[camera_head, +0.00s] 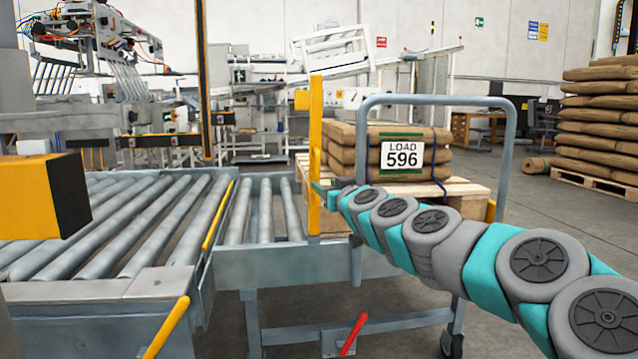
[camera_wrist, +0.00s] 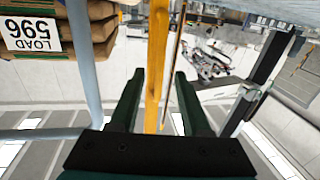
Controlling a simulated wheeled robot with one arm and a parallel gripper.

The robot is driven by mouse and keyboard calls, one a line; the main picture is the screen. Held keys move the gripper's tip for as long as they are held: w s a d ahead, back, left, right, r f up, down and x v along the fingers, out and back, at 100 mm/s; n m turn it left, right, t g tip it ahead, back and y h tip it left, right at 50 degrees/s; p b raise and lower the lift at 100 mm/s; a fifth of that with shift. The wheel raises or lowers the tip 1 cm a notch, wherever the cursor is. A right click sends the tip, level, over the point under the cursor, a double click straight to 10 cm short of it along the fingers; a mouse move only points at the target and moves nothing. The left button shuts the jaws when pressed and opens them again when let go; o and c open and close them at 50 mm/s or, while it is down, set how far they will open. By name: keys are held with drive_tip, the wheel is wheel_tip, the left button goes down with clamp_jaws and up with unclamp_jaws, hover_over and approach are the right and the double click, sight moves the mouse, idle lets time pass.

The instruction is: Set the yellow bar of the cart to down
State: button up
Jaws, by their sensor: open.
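The yellow bar (camera_head: 315,130) stands upright at the cart's near side, beside the sacks. My gripper (camera_head: 320,190) is at the bar's lower half, with my arm reaching in from the right. In the wrist view, the yellow bar (camera_wrist: 158,45) runs between the two open dark fingers of my gripper (camera_wrist: 159,75). A gap shows on both sides of the bar, so the fingers appear not to press on it. The cart (camera_head: 300,264) has a grey frame, rollers and a tall grey hoop handle (camera_head: 440,99).
Stacked sacks labelled LOAD 596 (camera_head: 385,150) sit on a wooden pallet (camera_head: 462,190) behind the bar. A roller conveyor (camera_head: 120,215) adjoins the cart at left. A yellow lever (camera_head: 167,328) and a red lever (camera_head: 353,335) stick up low in front.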

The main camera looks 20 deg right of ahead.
sight(318, 180)
drive_tip(key=shift+w+d, duration=0.2)
drive_tip(key=shift+w, duration=2.3)
clamp_jaws()
